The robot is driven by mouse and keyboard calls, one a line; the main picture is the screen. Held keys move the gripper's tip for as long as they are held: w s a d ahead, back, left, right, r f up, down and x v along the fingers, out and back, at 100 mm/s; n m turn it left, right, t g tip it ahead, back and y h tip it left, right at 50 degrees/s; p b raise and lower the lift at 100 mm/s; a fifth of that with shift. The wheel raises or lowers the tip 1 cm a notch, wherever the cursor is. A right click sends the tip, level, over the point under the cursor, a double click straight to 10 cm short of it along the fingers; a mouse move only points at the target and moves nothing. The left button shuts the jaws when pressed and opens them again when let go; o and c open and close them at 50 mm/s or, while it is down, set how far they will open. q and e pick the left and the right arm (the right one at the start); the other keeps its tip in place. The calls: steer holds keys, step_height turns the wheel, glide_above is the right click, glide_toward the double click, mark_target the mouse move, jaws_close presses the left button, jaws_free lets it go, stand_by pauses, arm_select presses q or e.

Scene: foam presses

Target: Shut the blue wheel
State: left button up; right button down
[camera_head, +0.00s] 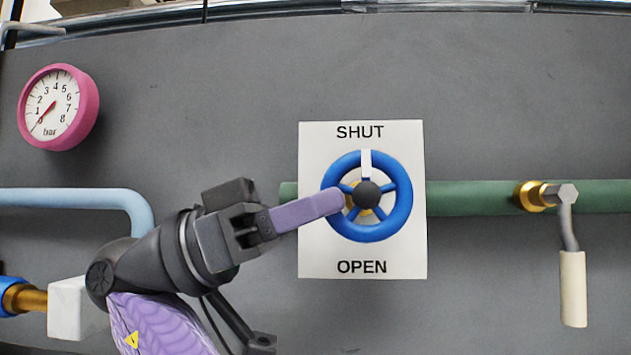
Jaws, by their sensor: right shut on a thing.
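The blue wheel (402,214) is mounted in front of a white plate (318,258) marked SHUT at the top and OPEN at the bottom. The wheel has a dark round hub and several spokes. A white mark (366,164) on its rim is at the top, below the word SHUT. My right gripper (336,201) reaches in from the lower left, its purple fingers shut on the left side of the wheel's rim. The fingers hide that part of the rim. My left gripper is not in view.
A green pipe (470,197) runs behind the plate to a brass fitting with a hanging lever handle (573,290) at right. A pink pressure gauge (90,103) is at upper left. A light blue pipe (70,198) bends at left. The grey panel is clear above the plate.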

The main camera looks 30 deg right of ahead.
stand_by(0.3)
steer(key=c, duration=0.6)
jaws_free()
steer(key=shift+r, duration=0.1)
step_height(320, 180, up, 10)
steer(key=p, duration=0.3)
steer(key=shift+p, duration=0.3)
